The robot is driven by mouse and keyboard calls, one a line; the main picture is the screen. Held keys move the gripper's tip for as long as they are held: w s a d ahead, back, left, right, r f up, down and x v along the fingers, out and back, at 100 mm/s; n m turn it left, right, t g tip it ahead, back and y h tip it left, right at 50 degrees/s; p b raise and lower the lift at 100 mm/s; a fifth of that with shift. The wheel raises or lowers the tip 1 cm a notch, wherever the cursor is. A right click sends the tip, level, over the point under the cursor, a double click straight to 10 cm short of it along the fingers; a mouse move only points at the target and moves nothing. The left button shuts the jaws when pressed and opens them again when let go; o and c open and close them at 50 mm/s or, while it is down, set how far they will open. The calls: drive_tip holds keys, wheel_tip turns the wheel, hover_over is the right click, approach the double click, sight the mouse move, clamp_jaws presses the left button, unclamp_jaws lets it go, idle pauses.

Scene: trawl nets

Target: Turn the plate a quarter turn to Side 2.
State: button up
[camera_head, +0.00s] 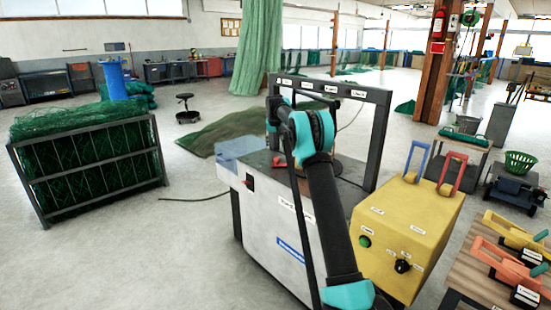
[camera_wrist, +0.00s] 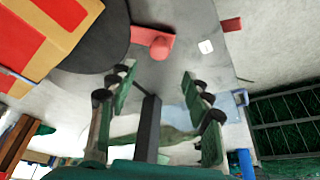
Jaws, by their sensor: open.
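In the wrist view a dark round plate (camera_wrist: 95,55) lies on the grey machine top, cut off by the upper left edge. A red and yellow piece (camera_wrist: 45,35) sits on it. A red tab with a round knob (camera_wrist: 158,47) sticks out from the plate's rim. My gripper (camera_wrist: 157,76) is open and empty, its two fingers apart on either side below the knob, not touching it. In the head view my arm hides most of the plate (camera_head: 350,170), and my gripper is not clearly seen. No side label is readable on the plate.
The grey machine (camera_head: 275,235) has a dark upright frame (camera_head: 380,115) over its back. A yellow control box (camera_head: 410,230) with a green button, a black knob and red and blue handles stands on its right. A wooden bench (camera_head: 485,270) with orange and yellow tools is at lower right.

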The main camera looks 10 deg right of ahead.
sight(276, 158)
drive_tip(key=x, duration=0.9)
drive_tip(key=shift+w+d+f, duration=0.1)
drive_tip(key=shift+d+f, duration=0.05)
drive_tip(key=shift+f, duration=0.1)
clamp_jaws()
